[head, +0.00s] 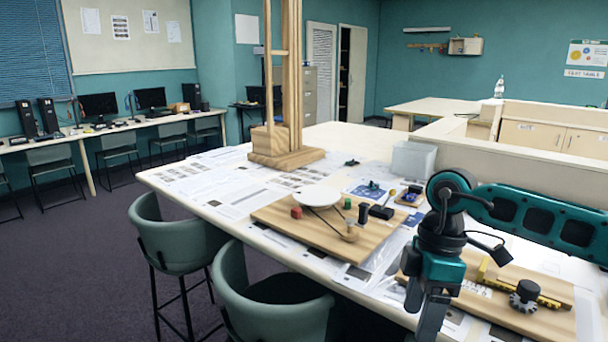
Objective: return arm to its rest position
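My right arm reaches in from the right edge, teal and black, bent at a joint above the table. My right gripper (426,312) points down over the front right part of the table (345,140), near the left end of a wooden board (545,322) with a yellow rack and a dark gear. The fingers overlap in this view, so I cannot tell how far apart they are. No held thing shows, but the fingertips run close to the bottom edge. My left arm and gripper are not in view.
A clear box (413,160) stands behind my arm. A wooden tower (285,150) stands farther back. Green chairs (170,240) line the near side.

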